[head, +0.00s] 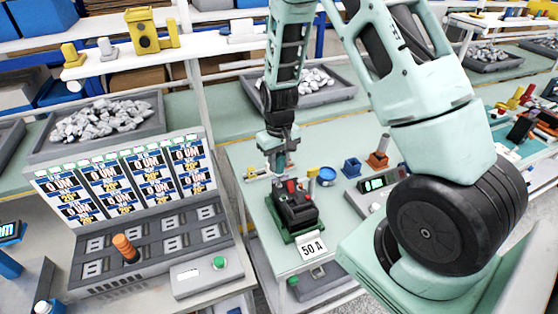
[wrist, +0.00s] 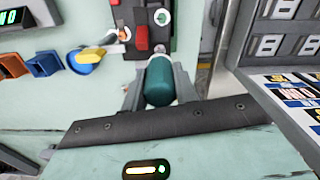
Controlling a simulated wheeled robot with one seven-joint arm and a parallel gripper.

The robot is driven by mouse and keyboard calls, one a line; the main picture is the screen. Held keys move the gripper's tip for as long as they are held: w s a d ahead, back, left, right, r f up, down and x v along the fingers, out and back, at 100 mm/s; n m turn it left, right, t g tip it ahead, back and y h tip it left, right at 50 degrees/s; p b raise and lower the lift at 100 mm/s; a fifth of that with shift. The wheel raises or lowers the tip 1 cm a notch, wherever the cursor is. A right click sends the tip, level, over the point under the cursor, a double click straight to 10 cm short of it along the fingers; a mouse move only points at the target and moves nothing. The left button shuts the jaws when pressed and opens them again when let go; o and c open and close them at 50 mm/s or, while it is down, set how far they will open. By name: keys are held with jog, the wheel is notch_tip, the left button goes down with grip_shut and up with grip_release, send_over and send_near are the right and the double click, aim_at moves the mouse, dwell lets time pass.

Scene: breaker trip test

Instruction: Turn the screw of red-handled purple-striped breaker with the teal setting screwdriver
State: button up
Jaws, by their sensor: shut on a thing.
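My gripper (head: 280,150) is over the bench at the centre of the head view, pointing down. In the wrist view its fingers (wrist: 160,88) are shut on the rounded teal handle of the setting screwdriver (wrist: 159,82). The screwdriver's tip is hidden behind the handle. A dark breaker (head: 294,209) with red parts sits in a green holder just below the gripper. In the wrist view the breaker's red handle (wrist: 141,37) lies just beyond the screwdriver, beside a round light screw-like spot (wrist: 161,17). I cannot make out a purple stripe, nor whether the tip touches the screw.
A "50 A" card (head: 312,248) stands at the bench's front. A blue-and-yellow round item (head: 327,176), blue block (head: 351,167), orange block (head: 378,159) and a meter (head: 375,184) are to the right. At left, an orange-handled tool (head: 125,247) stands on a grey panel.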

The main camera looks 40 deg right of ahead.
jog(key=shift+m, duration=1.2)
jog(key=shift+r+p, duration=1.15)
jog(key=shift+r, duration=0.1)
jog(key=shift+r+p, duration=1.9)
jog(key=shift+r, duration=0.6)
